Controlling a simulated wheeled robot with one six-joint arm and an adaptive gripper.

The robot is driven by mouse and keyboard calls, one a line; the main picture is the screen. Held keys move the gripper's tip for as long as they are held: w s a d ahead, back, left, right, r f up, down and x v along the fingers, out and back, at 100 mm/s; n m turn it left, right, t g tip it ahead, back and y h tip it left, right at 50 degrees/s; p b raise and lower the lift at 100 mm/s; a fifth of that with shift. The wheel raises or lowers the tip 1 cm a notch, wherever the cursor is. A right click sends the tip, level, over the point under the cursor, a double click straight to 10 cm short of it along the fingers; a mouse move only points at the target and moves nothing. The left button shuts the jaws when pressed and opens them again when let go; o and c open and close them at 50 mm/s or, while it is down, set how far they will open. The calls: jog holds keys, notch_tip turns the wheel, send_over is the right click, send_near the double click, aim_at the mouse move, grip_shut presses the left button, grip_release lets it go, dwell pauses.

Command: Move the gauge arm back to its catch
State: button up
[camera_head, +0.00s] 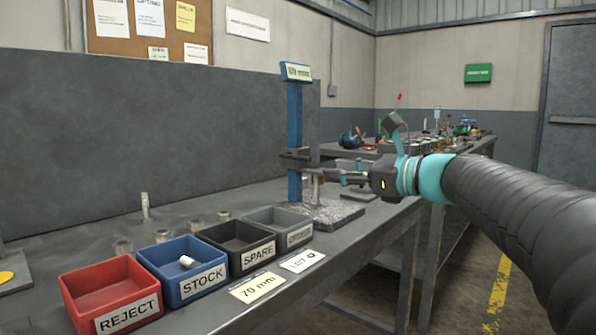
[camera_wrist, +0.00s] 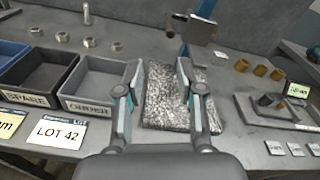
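The gauge stand has a blue column (camera_head: 294,140) with a small sign on top, on a speckled stone base (camera_head: 335,212). The dark gauge arm (camera_head: 294,158) sits partway up the column; a dark block on the column also shows in the wrist view (camera_wrist: 194,29). A pale metal stem hangs below the arm. I cannot make out the catch. My gripper (camera_head: 326,175) is close to the arm's right side; whether they touch is unclear. In the wrist view my gripper (camera_wrist: 159,65) has its fingers apart with nothing between them, above the stone base (camera_wrist: 168,98).
A red REJECT bin (camera_head: 103,316), blue STOCK bin (camera_head: 166,287) holding a metal cylinder, SPARE bin (camera_head: 243,262) and grey bin (camera_head: 290,241) line the front edge. Metal pieces (camera_head: 145,206) stand behind. Brass pieces (camera_wrist: 260,70) and a grey plate (camera_wrist: 270,118) lie right.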

aim_at(284, 156)
jog(key=shift+m, duration=0.5)
jog(key=x, duration=0.4)
jog(key=r+x, duration=0.1)
jog(key=x, duration=0.4)
jog(key=w+x, duration=0.1)
jog(key=x, duration=0.4)
jog(key=shift+d+r, duration=0.25)
jog(key=shift+r, duration=0.15)
grip_shut()
